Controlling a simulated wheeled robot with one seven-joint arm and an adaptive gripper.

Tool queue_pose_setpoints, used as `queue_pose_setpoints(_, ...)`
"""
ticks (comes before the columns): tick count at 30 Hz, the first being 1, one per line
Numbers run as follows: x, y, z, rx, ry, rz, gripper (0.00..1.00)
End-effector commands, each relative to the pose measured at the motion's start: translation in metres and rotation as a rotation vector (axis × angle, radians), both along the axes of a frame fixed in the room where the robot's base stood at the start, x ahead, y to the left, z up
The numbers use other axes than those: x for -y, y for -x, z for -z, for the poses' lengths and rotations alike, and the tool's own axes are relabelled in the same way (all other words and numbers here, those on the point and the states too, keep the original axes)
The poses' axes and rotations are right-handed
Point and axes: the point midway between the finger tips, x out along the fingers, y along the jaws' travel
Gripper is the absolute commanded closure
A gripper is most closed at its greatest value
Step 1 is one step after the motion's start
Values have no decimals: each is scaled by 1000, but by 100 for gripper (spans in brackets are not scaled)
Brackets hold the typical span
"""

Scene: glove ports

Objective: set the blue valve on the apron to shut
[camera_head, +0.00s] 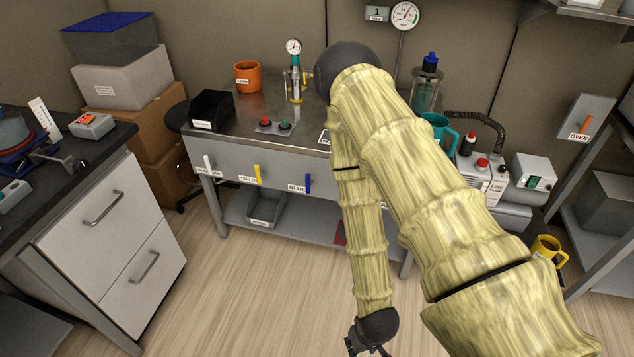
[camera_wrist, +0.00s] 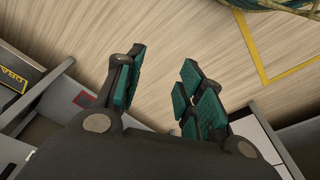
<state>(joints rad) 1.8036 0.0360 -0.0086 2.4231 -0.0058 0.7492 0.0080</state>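The blue valve (camera_head: 308,183) is a small blue lever on the grey front apron (camera_head: 225,170) of the metal bench, beside a label reading BLUE (camera_head: 297,188). Its lever stands about upright. My gripper (camera_head: 366,351) is low in front of the bench, to the right of and below the blue valve, and partly cut off by the picture's bottom edge. In the wrist view my gripper (camera_wrist: 158,90) has its two teal-padded fingers apart with only floor between them. The blue valve does not show in the wrist view.
A yellow lever (camera_head: 257,174) and a white lever (camera_head: 208,163) sit on the apron left of the blue one. My arm hides the apron's right part. A grey bin (camera_head: 265,209) stands on the lower shelf. A drawer cabinet (camera_head: 110,240) stands at left; floor between is clear.

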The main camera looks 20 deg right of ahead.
Motion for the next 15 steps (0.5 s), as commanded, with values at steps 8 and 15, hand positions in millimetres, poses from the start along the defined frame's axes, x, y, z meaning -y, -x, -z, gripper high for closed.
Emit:
queue_pose_setpoints(8, 12, -107, 45, 249, 14, 6, 62)
queue_pose_setpoints(15, 18, -195, 55, 462, 22, 5, 62)
